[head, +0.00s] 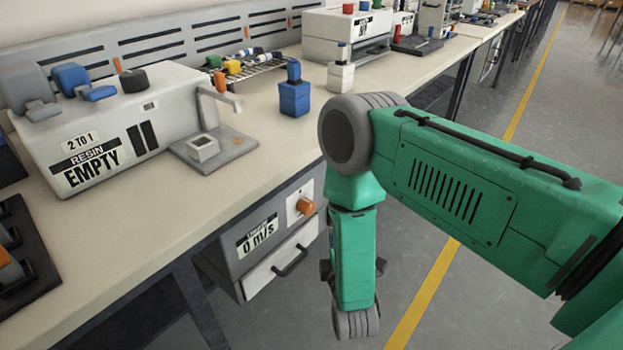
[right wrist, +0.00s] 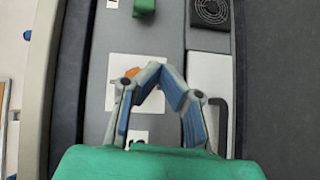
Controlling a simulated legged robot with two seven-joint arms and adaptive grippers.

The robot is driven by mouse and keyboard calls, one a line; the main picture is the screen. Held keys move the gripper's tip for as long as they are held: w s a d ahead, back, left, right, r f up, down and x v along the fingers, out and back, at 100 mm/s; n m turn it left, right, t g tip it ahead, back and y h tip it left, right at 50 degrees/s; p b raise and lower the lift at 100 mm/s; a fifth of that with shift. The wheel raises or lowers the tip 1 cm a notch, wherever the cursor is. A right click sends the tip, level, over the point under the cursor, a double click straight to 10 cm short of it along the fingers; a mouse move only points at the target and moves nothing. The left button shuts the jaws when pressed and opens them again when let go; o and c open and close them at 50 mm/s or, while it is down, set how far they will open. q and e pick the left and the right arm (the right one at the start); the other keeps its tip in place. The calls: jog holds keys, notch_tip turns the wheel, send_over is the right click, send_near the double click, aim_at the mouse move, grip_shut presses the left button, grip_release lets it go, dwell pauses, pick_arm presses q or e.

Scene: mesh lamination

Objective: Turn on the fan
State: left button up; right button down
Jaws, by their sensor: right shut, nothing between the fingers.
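The fan control unit (head: 228,258) hangs under the workbench. Its display (head: 257,237) reads 0 m/s, and beside it is an orange knob (head: 305,206) on a white plate. In the right wrist view the knob (right wrist: 131,72) shows just left of the fingertips, partly covered by a finger. My right gripper (right wrist: 157,70) is shut and empty, its fingertips meeting in front of the unit; I cannot tell whether they touch it. In the head view my right forearm hides most of that gripper. A black round fan grille (right wrist: 209,11) shows in the right wrist view. My left gripper is not in view.
Below the display is a white drawer (head: 283,262) with a black handle (head: 291,263). The bench top (head: 262,150) above carries a resin machine (head: 105,135) labelled EMPTY and a blue container (head: 294,98). The floor (head: 505,215) to the right is clear.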

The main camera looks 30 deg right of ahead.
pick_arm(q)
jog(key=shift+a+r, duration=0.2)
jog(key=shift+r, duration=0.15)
pick_arm(e)
jog(key=shift+w+a+r+n+t+h, duration=0.15)
jog(key=shift+w+a+r, duration=0.05)
jog(key=shift+r, duration=0.25)
jog(key=shift+w+a+r+n+t+h, duration=0.15)
jog(key=shift+w+a+r, duration=0.05)
jog(key=shift+r, duration=0.2)
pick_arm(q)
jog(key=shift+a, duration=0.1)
